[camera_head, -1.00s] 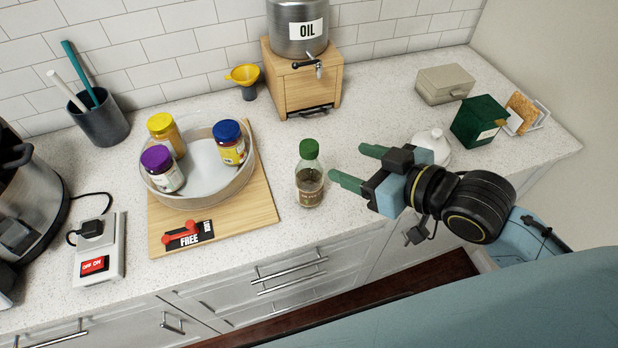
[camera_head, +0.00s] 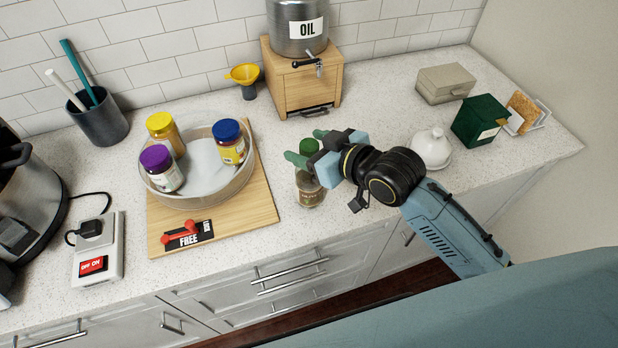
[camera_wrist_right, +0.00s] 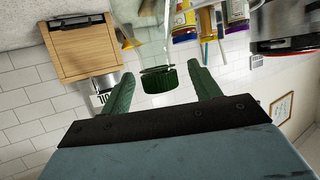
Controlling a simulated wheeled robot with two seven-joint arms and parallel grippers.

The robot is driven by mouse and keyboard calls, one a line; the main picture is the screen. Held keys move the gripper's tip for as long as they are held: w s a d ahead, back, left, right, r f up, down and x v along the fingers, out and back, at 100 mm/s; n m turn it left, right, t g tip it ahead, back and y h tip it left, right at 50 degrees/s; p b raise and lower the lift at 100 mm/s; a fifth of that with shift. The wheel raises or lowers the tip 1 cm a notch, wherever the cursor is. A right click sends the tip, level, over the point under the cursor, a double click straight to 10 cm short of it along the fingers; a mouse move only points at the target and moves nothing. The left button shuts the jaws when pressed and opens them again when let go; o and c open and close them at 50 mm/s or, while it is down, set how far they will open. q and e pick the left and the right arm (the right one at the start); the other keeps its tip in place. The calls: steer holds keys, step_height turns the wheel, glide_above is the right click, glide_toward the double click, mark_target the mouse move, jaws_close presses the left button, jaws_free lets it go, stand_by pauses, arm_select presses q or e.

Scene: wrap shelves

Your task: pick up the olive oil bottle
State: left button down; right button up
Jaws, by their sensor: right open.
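The olive oil bottle (camera_head: 310,193) is clear with a green cap and dark contents, standing upright on the counter right of the wooden board. My right gripper (camera_head: 305,148) is open at the height of its cap, with the fingers reaching around the top of the bottle. In the right wrist view the green cap (camera_wrist_right: 159,78) sits between the two open green fingers (camera_wrist_right: 163,88), with gaps at the sides. Part of the bottle's neck and cap is hidden by the gripper in the head view. My left gripper is not in view.
A clear round tray (camera_head: 207,200) with several jars stands on the wooden board (camera_head: 262,205) to the left. An oil drum (camera_head: 290,38) on a wooden stand (camera_head: 300,90) is behind. A white lidded dish (camera_head: 432,148) sits right of my right gripper.

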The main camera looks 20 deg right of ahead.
steer(key=shift+w+a+f, duration=0.1)
jaws_close()
stand_by(0.4)
